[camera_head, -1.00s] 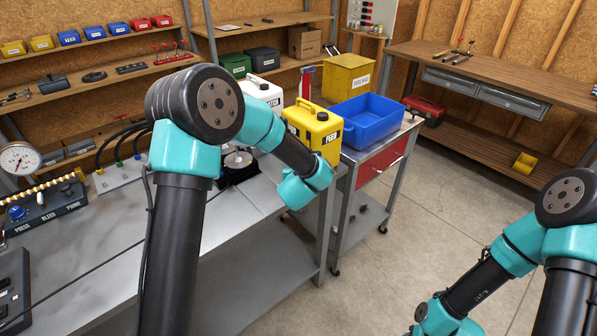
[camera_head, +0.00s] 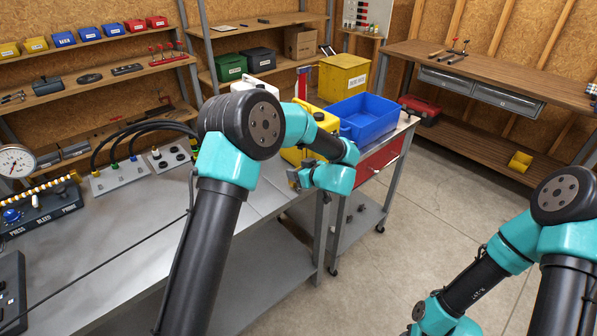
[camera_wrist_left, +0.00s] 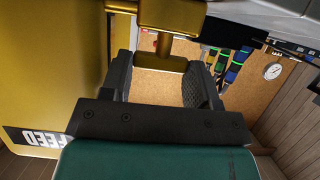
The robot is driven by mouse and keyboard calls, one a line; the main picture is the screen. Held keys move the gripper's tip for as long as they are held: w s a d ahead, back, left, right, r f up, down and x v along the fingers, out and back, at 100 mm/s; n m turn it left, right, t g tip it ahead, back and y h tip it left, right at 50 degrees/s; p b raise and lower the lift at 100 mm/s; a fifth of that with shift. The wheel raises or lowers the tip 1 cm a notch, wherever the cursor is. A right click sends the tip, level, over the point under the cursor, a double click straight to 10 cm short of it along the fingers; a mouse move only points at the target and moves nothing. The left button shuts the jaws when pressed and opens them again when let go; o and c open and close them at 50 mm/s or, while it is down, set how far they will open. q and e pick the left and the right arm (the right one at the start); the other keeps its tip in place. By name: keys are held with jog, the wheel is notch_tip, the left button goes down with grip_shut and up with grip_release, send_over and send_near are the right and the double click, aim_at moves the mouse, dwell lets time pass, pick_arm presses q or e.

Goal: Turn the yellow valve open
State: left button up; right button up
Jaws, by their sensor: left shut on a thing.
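The yellow jug (camera_head: 296,155) labelled FEED stands at the bench's right end, partly hidden behind my left arm. Its yellow side and label fill the left of the left wrist view (camera_wrist_left: 45,70). The yellow valve (camera_wrist_left: 160,64) shows there as a T-shaped piece, a short bar on a stem. My left gripper (camera_wrist_left: 158,72) has a black finger on each side of the bar and is shut on it. In the head view the gripper (camera_head: 293,179) is small and mostly hidden by my wrist. My right arm is at the lower right; its gripper is out of view.
A blue bin (camera_head: 365,117) and a yellow box (camera_head: 344,78) stand on the red cart (camera_head: 378,157) to the right. A white jug (camera_head: 255,84) is behind my left arm. A gauge (camera_head: 15,162) and hose panel (camera_head: 120,178) are on the bench's left. The bench's front is mostly clear.

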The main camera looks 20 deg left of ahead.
dwell(0.5)
pick_arm(q)
jog(key=o, duration=0.9)
